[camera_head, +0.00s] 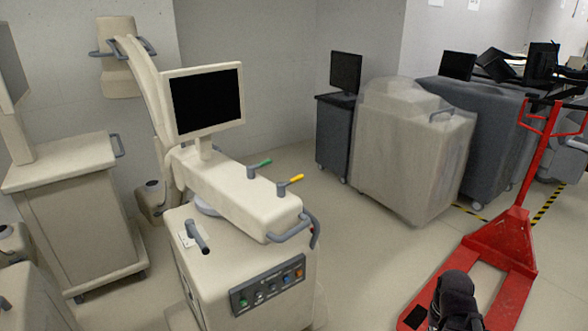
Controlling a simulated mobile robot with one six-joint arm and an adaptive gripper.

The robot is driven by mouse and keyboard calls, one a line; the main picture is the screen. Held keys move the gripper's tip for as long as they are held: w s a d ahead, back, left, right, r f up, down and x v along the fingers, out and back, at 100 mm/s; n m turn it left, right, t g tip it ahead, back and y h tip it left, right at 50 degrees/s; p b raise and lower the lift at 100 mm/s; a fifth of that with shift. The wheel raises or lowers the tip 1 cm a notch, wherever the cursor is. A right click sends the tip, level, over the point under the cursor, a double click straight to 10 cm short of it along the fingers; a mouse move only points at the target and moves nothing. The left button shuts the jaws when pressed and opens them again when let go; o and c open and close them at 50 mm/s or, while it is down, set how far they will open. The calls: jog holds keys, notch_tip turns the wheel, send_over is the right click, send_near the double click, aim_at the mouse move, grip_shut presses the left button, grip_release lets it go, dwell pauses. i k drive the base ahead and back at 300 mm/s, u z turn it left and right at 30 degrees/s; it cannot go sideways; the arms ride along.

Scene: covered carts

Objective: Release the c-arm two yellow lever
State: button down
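The beige C-arm cart (235,205) stands left of centre. The yellow lever (296,178) sticks up to the right from a small grey pivot on the right part of its top arm. A green lever (264,162) sits on a similar pivot to the left and farther back. My gripper (455,292) appears as a dark, blocky shape at the bottom right, well away from the yellow lever. Its fingers cannot be made out, and nothing is visibly held.
A red pallet jack (508,240) is at the right. Covered carts (405,155) stand behind. Clear floor (365,250) lies between the C-arm and the jack.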

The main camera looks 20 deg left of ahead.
aim_at(281, 186)
jog(key=u, duration=0.2)
jog(key=i, duration=0.9)
jog(key=u, duration=0.45)
